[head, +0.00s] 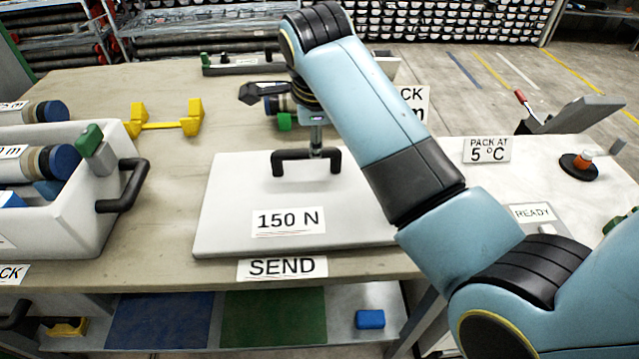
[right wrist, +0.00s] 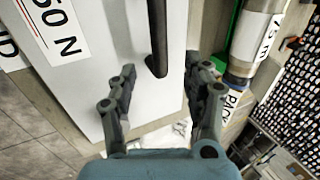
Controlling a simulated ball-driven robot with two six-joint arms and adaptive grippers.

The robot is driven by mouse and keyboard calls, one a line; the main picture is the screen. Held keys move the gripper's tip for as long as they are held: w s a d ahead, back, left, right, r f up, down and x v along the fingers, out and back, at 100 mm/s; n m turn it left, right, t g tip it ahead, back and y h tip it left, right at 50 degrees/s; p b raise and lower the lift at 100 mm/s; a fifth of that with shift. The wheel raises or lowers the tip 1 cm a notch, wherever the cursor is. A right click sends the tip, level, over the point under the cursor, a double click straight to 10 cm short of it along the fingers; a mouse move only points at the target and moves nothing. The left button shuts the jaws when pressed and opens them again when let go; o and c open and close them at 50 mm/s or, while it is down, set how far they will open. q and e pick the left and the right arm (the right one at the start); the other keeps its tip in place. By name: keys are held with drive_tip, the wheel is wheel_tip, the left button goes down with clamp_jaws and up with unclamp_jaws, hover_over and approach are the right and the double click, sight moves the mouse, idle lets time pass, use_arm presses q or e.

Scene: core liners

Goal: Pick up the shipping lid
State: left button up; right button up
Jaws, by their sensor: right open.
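The shipping lid is a flat pale grey panel (head: 230,190) lying on the table in the head view, with a "150 N" label and a black bar handle (head: 290,156). My right arm reaches over the lid from the right. In the right wrist view my right gripper (right wrist: 160,68) is open and empty. There the black handle (right wrist: 157,35) shows ahead between the spread fingers, and the lid (right wrist: 110,50) fills the left side. My left gripper is not in view.
A white crate (head: 60,225) with blue-ended cores stands at the left. A yellow cradle (head: 165,125) lies behind it. A labelled core (right wrist: 250,40) lies beside the lid in the right wrist view. A "SEND" label (head: 282,267) is on the table's front edge.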

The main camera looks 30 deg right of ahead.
wheel_tip(320, 180, down, 2)
hover_over(318, 182)
drive_tip(key=w+d, duration=0.1)
drive_tip(key=w, duration=0.2)
drive_tip(key=f, duration=0.4)
drive_tip(key=shift+s+d+f, duration=0.1)
drive_tip(key=shift+s+f, duration=0.15)
drive_tip(key=shift+f, duration=0.15)
drive_tip(key=shift+w+f, duration=0.15)
drive_tip(key=shift+f, duration=0.15)
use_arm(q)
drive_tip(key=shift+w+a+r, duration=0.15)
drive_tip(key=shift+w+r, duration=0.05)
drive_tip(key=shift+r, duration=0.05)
use_arm(e)
drive_tip(key=shift+c, duration=0.4)
drive_tip(key=shift+c, duration=1.3)
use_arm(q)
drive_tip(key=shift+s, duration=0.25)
use_arm(e)
clamp_jaws()
drive_tip(key=shift+r, duration=0.1)
